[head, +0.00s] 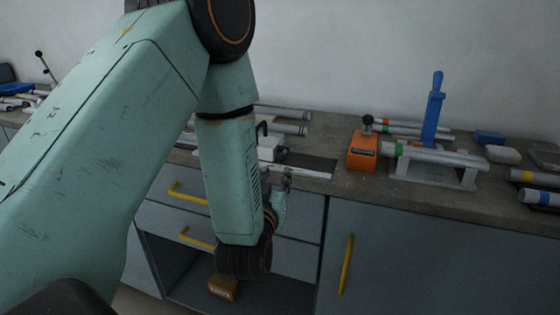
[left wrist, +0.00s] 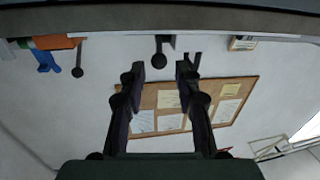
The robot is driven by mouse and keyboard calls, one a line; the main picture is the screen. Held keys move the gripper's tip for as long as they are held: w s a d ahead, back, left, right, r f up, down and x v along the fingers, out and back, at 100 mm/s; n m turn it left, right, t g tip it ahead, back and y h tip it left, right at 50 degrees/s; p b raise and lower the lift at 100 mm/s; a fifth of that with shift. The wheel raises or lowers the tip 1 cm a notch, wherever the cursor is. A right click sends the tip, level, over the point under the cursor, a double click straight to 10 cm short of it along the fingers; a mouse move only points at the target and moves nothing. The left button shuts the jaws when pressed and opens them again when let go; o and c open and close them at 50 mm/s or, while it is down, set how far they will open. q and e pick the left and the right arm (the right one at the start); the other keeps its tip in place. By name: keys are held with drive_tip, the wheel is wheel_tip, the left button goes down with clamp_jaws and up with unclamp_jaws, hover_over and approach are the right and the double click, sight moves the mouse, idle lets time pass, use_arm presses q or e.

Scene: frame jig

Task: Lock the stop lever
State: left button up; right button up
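A white block with a black lever (head: 262,129) stands on the workbench behind my left arm; my arm hides part of it. This looks like the stop lever, though no label is readable. In the left wrist view a dark round-ended lever (left wrist: 158,58) shows beyond the fingertips, near the gap between them. My left gripper (left wrist: 160,70) has its two fingers apart with nothing between them. In the head view my left gripper (head: 279,203) is mostly hidden by my forearm, in front of the bench edge. My right gripper is in neither view.
An orange box (head: 362,151) with a black-knobbed lever stands right of the block. Farther right, a grey jig (head: 435,179) holds a tube beneath a blue handle (head: 433,105).

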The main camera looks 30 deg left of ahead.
sight(281, 159)
use_arm(q)
drive_tip(key=shift+w+d+r, duration=0.2)
drive_tip(key=shift+r, duration=0.1)
drive_tip(key=shift+w+r+y, duration=0.1)
drive_tip(key=shift+w+y, duration=0.2)
drive_tip(key=shift+w, duration=0.05)
drive_tip(key=x, duration=0.3)
drive_tip(key=a+x, duration=0.1)
drive_tip(key=x, duration=0.1)
drive_tip(key=shift+w+a+f, duration=0.1)
drive_tip(key=shift+a+f, duration=0.05)
drive_tip(key=shift+f, duration=0.2)
drive_tip(key=shift+w+r, duration=0.2)
drive_tip(key=shift+w, duration=0.4)
drive_tip(key=shift+a+f, duration=0.1)
drive_tip(key=c, duration=0.3)
clamp_jaws()
